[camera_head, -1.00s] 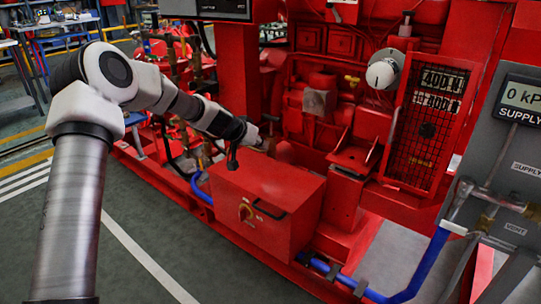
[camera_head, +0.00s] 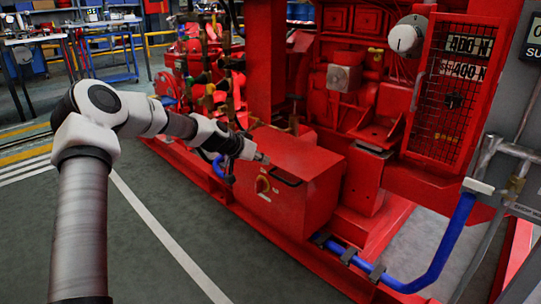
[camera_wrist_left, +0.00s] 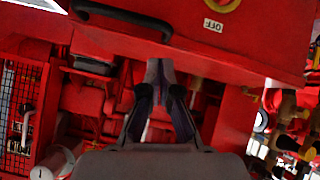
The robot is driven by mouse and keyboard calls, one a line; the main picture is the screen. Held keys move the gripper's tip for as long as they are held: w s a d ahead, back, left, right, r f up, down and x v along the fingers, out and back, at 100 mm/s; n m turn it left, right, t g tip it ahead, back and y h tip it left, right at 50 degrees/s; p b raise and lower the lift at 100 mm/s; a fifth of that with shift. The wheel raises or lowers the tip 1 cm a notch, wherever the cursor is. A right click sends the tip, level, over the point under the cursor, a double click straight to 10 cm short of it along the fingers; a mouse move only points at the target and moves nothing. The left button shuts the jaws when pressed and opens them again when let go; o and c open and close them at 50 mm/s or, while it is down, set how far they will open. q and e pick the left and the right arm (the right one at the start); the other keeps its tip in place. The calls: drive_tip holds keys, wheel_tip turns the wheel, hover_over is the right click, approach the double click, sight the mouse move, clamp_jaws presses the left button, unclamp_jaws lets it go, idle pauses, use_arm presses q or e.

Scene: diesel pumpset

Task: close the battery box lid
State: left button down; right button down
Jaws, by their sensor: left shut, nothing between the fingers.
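The red battery box (camera_head: 285,212) stands low at the front of the pumpset in the head view. Its lid (camera_head: 305,154) looks flat on top; no gap shows. My right gripper is out of view.
A blue hose (camera_head: 440,250) runs along the right foreground. The red engine frame and a mesh guard (camera_head: 452,95) rise behind the box. Pipes (camera_head: 502,165) stand at the right. The grey floor left of the box is clear.

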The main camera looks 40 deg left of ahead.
use_arm(q)
drive_tip(key=f+b, duration=0.1)
drive_tip(key=f, duration=0.1)
drive_tip(key=f+b, duration=0.2)
drive_tip(key=f, duration=0.1)
drive_tip(key=shift+s+f+b, duration=0.3)
wheel_tip(320, 180, up, 10)
drive_tip(key=shift+r, duration=0.15)
idle(0.4)
